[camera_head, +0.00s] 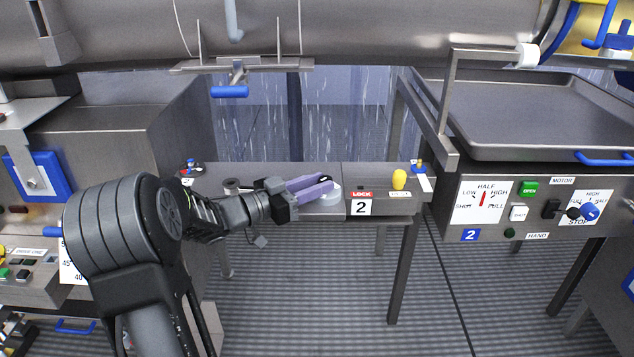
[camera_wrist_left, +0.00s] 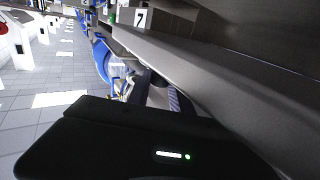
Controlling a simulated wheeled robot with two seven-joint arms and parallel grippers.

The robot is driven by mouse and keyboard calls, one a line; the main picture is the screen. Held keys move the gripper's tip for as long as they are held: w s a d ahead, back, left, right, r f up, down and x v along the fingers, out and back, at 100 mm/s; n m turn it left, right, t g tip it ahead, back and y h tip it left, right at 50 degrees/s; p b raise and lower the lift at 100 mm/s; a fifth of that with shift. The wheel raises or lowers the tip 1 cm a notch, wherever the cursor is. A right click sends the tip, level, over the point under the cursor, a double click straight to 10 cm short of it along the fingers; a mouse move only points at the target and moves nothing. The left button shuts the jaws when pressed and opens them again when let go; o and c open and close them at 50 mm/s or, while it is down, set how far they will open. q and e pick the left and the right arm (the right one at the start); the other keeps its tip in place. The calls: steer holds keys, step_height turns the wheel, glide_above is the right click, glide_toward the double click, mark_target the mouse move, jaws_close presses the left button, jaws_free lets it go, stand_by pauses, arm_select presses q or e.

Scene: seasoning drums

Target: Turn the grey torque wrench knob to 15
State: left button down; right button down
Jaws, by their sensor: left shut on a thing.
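My left gripper (camera_head: 324,188), with purple fingers, reaches in from the left over the front of the middle metal table. Its fingers are shut on a pale grey round knob (camera_head: 331,194), which shows just beside and below the fingertips. Most of the knob and any scale or number around it are hidden by the fingers. In the left wrist view the dark gripper body fills the bottom, and neither the fingertips nor the knob can be made out clearly. My right gripper is in neither view.
The metal table (camera_head: 378,172) has a LOCK 2 label (camera_head: 361,206) and a yellow knob (camera_head: 399,179) right of my gripper. A small dark cylinder (camera_head: 232,185) stands to its left. A control panel (camera_head: 520,215) stands at right. A large drum (camera_head: 370,30) hangs above.

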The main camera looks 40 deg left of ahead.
arm_select(q)
steer(key=c, duration=1.1)
jaws_free()
steer(key=shift+c, duration=0.2)
steer(key=shift+v, duration=3.85)
